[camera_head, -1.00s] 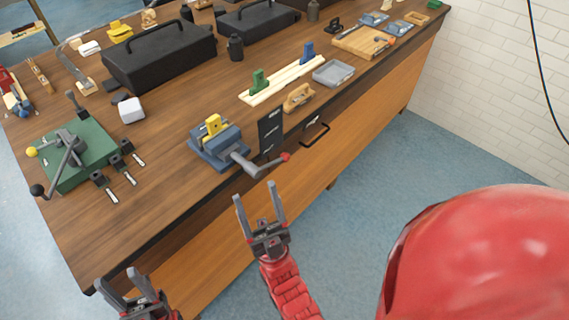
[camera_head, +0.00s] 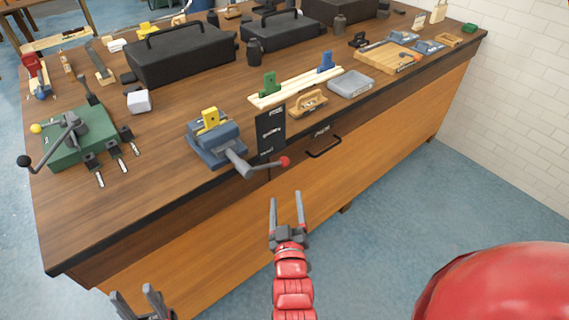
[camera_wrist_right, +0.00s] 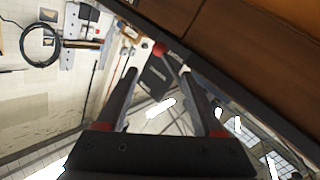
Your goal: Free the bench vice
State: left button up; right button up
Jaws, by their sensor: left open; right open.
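The blue-grey bench vice (camera_head: 217,152) stands at the front edge of the wooden workbench in the head view. A yellow piece (camera_head: 210,120) sits at its jaws; I cannot tell how firmly it is held. The vice's handle with a red knob (camera_head: 285,161) sticks out past the bench edge; the red knob (camera_wrist_right: 159,48) also shows in the right wrist view. My right gripper (camera_head: 287,198) is open and empty, in front of the bench and below the red knob. My left gripper (camera_head: 138,294) is open at the bottom left, partly cut off by the picture edge.
A green fixture (camera_head: 78,140) with levers stands left of the vice. A black panel (camera_head: 270,132) is right of it, near a wooden plane (camera_head: 307,103) and a grey tray (camera_head: 351,84). Black toolboxes (camera_head: 180,54) stand behind. A drawer handle (camera_head: 323,147) protrudes from the bench front.

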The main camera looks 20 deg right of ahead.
aim_at(284, 165)
jog(key=p+x, duration=0.1)
jog(key=x, duration=1.3)
jog(key=shift+w+d, duration=0.1)
jog(key=shift+w, duration=0.25)
grip_shut()
jog(key=shift+r, duration=0.1)
dwell(0.6)
